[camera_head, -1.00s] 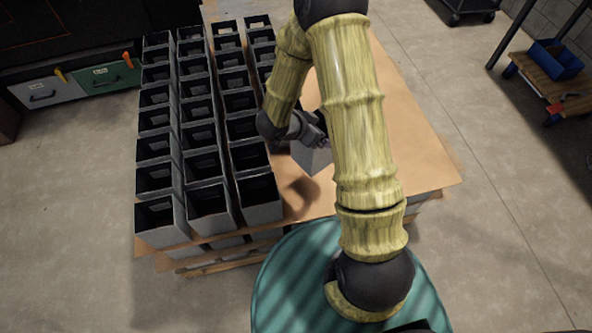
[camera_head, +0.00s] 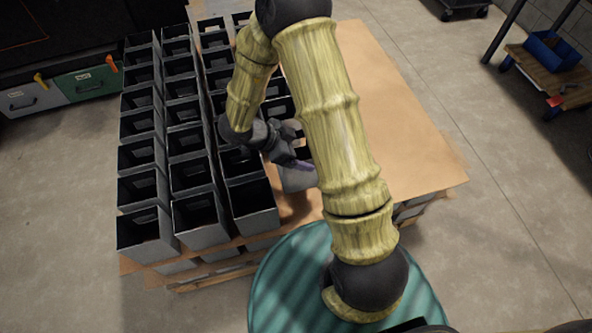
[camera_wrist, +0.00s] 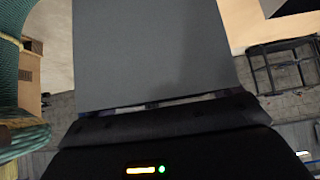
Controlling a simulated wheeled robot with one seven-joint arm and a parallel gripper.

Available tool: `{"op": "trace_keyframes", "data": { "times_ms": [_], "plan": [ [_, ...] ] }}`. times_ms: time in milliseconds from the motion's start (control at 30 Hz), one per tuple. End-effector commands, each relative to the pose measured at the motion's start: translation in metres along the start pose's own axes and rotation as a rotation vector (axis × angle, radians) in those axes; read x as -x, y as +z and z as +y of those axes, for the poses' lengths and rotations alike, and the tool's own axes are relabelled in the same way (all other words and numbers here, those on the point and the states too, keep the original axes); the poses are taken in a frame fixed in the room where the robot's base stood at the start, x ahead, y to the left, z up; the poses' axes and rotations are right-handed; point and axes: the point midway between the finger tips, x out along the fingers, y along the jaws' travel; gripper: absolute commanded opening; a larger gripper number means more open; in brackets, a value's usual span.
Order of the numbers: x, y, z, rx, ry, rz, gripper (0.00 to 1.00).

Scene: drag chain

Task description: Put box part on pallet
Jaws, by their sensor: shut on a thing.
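My gripper (camera_head: 292,150) is shut on a grey box part (camera_head: 297,179), just right of the front of the third row of boxes. The box part fills the middle of the wrist view (camera_wrist: 150,50) as a plain grey wall at the jaws. My arm hides some of it in the head view. The pallet is topped with a brown sheet (camera_head: 400,120), with several rows of open grey boxes (camera_head: 197,219) on its left side. I cannot tell whether the held part touches the sheet.
The right part of the sheet is bare. A drawer unit (camera_head: 62,92) stands at the back left. A wooden trolley (camera_head: 545,75) with a blue bin (camera_head: 553,52) stands at the far right, and a dark cart (camera_head: 462,8) at the back.

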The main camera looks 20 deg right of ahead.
Motion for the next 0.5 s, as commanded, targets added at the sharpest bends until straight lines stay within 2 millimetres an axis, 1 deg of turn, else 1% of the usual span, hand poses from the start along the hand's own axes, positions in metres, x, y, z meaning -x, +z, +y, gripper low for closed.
{"op": "trace_keyframes", "data": {
  "times_ms": [33, 100, 200, 300, 500],
  "plan": [
    [-0.009, 0.009, 0.000, 0.004, 0.000, 0.001, 0.22],
    [-0.018, 0.019, 0.000, 0.005, 0.000, 0.001, 0.22],
    [-0.028, 0.030, 0.000, 0.005, -0.003, 0.001, 0.22],
    [-0.032, 0.035, 0.000, 0.005, -0.004, 0.002, 0.22],
    [-0.032, 0.034, 0.000, 0.004, -0.005, 0.002, 0.22]
  ]
}}
